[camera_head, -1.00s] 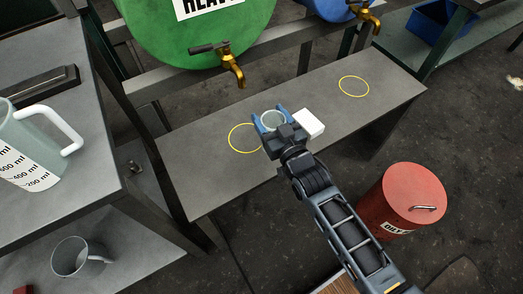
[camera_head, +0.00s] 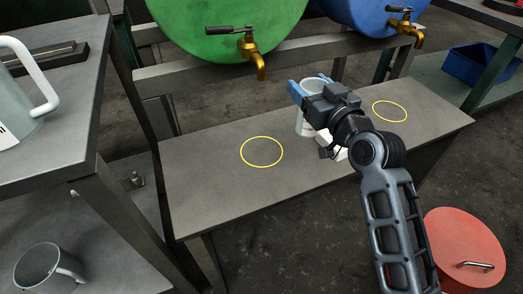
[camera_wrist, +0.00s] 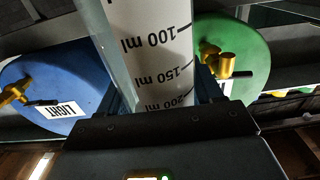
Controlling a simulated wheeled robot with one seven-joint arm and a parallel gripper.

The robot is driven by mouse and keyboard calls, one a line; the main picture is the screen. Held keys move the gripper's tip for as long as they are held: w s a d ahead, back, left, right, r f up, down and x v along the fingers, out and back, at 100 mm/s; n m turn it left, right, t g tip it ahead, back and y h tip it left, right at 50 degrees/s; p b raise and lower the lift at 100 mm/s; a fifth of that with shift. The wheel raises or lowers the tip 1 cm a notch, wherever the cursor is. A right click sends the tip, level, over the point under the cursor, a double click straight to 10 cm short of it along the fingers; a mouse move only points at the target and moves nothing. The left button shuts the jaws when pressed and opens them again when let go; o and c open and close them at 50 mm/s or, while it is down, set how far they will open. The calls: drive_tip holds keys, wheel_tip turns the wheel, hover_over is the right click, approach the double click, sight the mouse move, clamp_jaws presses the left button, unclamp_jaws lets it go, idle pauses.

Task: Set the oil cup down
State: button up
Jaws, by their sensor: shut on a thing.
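The oil cup (camera_head: 307,124) is a pale, clear cup with a printed scale. It stands upright between the blue fingers of my gripper (camera_head: 311,87), which is shut on it. In the wrist view the cup (camera_wrist: 155,45) fills the middle, with its ml marks showing. The cup is over the grey bench (camera_head: 215,190), between the left yellow ring (camera_head: 262,152) and the right yellow ring (camera_head: 390,111). I cannot tell whether its base touches the bench. My wrist hides part of its right side.
The green drum (camera_head: 200,25) and blue drum (camera_head: 365,15) have brass taps over the bench. A red drum (camera_head: 464,245) stands front right. A jug (camera_head: 22,90) and a mug (camera_head: 45,268) are at left.

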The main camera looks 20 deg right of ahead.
drive_tip(key=w+a+f+b, duration=0.2)
drive_tip(key=w+a+f, duration=0.5)
drive_tip(key=a+f, duration=0.2)
drive_tip(key=shift+f, duration=0.9)
drive_tip(key=shift+w, duration=0.1)
drive_tip(key=shift+f, duration=0.2)
drive_tip(key=o, duration=1.3)
drive_tip(key=s+p, duration=0.1)
drive_tip(key=s, duration=1.1)
drive_tip(key=shift+r+p, duration=0.2)
drive_tip(key=shift+p, duration=0.15)
